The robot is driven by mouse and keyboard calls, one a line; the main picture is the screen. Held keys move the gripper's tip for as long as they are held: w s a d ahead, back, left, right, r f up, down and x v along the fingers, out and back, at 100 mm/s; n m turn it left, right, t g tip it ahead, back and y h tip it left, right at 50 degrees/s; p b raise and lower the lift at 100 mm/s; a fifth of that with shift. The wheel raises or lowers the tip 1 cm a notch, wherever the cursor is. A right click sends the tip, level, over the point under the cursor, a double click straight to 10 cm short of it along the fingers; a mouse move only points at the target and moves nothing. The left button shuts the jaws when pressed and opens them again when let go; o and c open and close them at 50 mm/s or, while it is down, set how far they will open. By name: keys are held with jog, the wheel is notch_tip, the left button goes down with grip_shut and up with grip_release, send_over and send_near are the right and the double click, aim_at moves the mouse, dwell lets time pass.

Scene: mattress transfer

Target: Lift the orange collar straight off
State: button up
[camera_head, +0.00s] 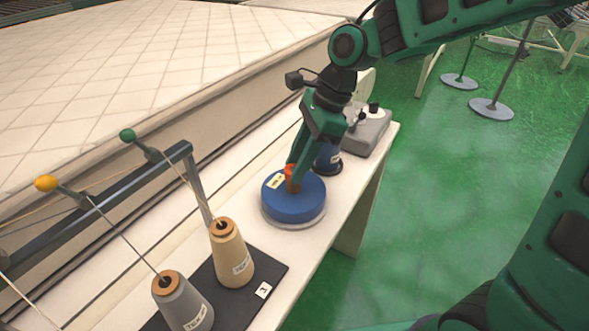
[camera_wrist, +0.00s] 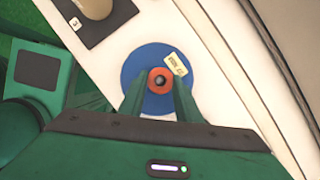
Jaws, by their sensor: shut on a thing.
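The orange collar (camera_head: 292,174) stands at the centre of a round blue disc (camera_head: 310,200) with a pale label on it. The disc lies on a white bench. My gripper (camera_head: 294,178) points down from above and is shut on the collar. In the wrist view the collar (camera_wrist: 160,81) shows as an orange ring with a dark centre, between the two green fingers (camera_wrist: 160,88). The blue disc (camera_wrist: 135,68) surrounds it there. I cannot tell whether the collar is still seated on the disc or slightly raised.
A tan thread cone (camera_head: 232,255) and a grey cone (camera_head: 183,303) stand on a black mat left of the disc. A dark blue spool (camera_head: 328,158) and a grey device (camera_head: 368,132) stand close behind. A quilted mattress (camera_head: 150,70) lies beyond the bench (camera_head: 345,195).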

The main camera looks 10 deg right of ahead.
jog(key=shift+w+r, duration=0.15)
jog(key=shift+r, duration=0.7)
notch_tip(320, 180, up, 3)
jog(key=shift+f, duration=0.2)
jog(key=s+a+r, duration=0.6)
jog(key=s+a, duration=0.1)
jog(key=a, duration=0.2)
jog(key=shift+s+r, duration=0.15)
jog(key=shift+r, duration=0.2)
jog(key=shift+a, duration=0.1)
